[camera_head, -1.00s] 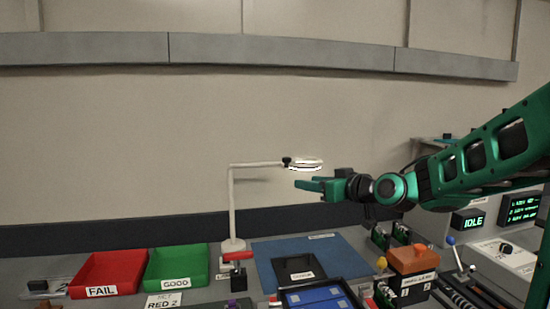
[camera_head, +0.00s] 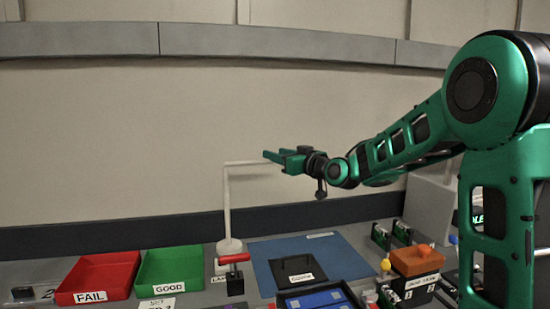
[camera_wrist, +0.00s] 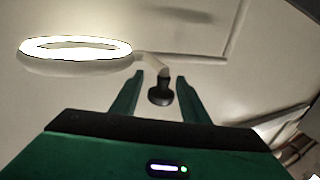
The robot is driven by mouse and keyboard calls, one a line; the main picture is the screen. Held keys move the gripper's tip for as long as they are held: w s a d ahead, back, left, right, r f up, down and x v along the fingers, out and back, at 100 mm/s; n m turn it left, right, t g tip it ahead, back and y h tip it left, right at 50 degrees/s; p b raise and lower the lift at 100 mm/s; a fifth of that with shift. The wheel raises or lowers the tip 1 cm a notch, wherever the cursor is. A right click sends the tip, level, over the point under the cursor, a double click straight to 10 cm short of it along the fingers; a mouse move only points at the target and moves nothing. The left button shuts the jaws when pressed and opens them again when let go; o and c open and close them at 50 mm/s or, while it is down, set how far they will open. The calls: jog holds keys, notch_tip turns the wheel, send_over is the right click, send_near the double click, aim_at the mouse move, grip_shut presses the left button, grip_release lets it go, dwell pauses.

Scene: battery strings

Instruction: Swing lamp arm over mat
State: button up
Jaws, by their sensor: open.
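The lamp is a white post (camera_head: 227,205) on a round base, with a thin horizontal lamp arm (camera_head: 243,162) reaching right from its top. My gripper (camera_head: 279,157) is open at the lamp arm's far end and hides the lamp head in the head view. In the wrist view the glowing ring lamp head (camera_wrist: 75,48) is at the upper left. A black knob (camera_wrist: 160,91) at the arm's end lies between my open fingers (camera_wrist: 160,78); I cannot tell whether they touch it. The blue mat (camera_head: 264,254) lies on the bench to the right of the lamp base.
A red FAIL bin (camera_head: 97,276) and green GOOD bin (camera_head: 170,270) stand left of the lamp. A black plate (camera_head: 300,268) lies on the mat. An orange-topped box (camera_head: 418,261) stands right of the mat.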

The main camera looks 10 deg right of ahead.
jog(key=shift+w+a, duration=0.2)
jog(key=shift+w, duration=0.25)
grip_shut()
jog(key=shift+d, duration=0.1)
